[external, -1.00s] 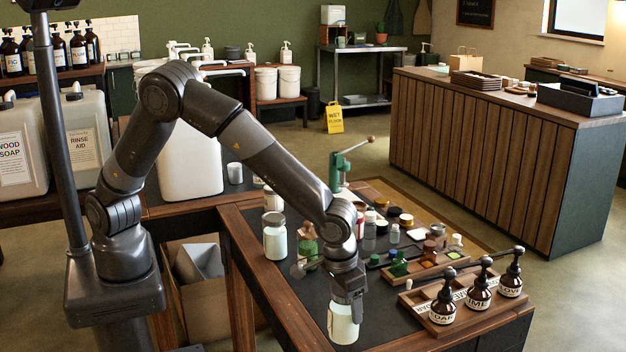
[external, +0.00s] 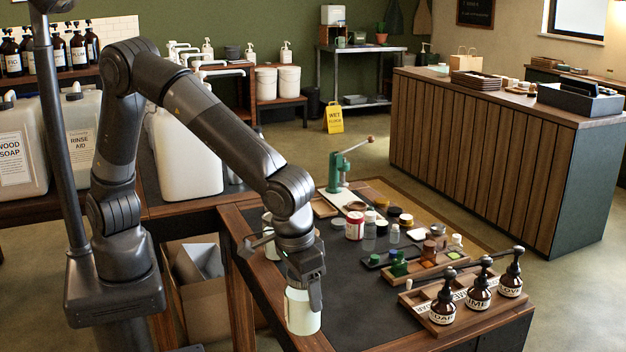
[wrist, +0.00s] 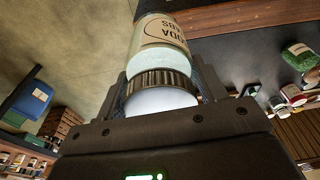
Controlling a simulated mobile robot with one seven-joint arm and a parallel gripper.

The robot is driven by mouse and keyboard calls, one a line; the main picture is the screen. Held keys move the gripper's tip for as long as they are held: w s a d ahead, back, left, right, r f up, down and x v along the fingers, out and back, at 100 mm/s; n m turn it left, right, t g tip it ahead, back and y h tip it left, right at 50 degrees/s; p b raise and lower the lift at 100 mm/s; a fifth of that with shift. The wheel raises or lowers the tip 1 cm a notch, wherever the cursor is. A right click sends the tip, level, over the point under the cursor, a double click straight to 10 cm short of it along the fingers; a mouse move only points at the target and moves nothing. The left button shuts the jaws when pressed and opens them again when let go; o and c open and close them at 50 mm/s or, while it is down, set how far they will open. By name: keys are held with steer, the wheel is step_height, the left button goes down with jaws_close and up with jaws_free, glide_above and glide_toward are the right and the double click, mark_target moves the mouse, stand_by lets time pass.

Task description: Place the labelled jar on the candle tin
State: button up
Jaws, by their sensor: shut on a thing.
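My gripper (external: 305,278) is shut on the labelled jar (external: 302,314), a pale glass jar held below it near the left front edge of the dark-topped table. In the wrist view the jar (wrist: 160,42) shows printed label text and a ribbed dark lid, with the gripper fingers (wrist: 163,88) on either side of the lid. Small low tins stand mid-table, among them an amber-topped one (external: 393,213) and a dark one (external: 406,220). I cannot tell which of them is the candle tin.
A red-and-white container (external: 354,226) and small bottles stand near the tins. A wooden tray with dark pump bottles (external: 478,294) is at the right front. A green press (external: 337,170) stands at the back. The table's middle front (external: 365,300) is clear. Another jar is partly hidden behind my gripper.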

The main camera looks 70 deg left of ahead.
steer(key=r, duration=1)
steer(key=shift+w+a, duration=0.35)
steer(key=w+a+n, duration=0.2)
steer(key=w+a, duration=0.5)
steer(key=a, duration=0.6)
steer(key=w+a+n, duration=0.2)
steer(key=w+a, duration=0.4)
steer(key=a, duration=0.7)
steer(key=s+a+n+y, duration=0.15)
steer(key=a+n, duration=0.25)
steer(key=a, duration=2)
steer(key=shift+g+h, duration=0.25)
steer(key=shift+g, duration=0.05)
steer(key=shift+w+a+f, duration=0.45)
steer(key=shift+a+f, duration=1.45)
steer(key=shift+f, duration=0.85)
steer(key=shift+w+a+f, duration=0.5)
steer(key=shift+a+f, duration=1.4)
steer(key=shift+f, duration=0.8)
steer(key=shift+w+a+f, duration=0.45)
steer(key=shift+a+f, duration=1.45)
steer(key=shift+f, duration=0.85)
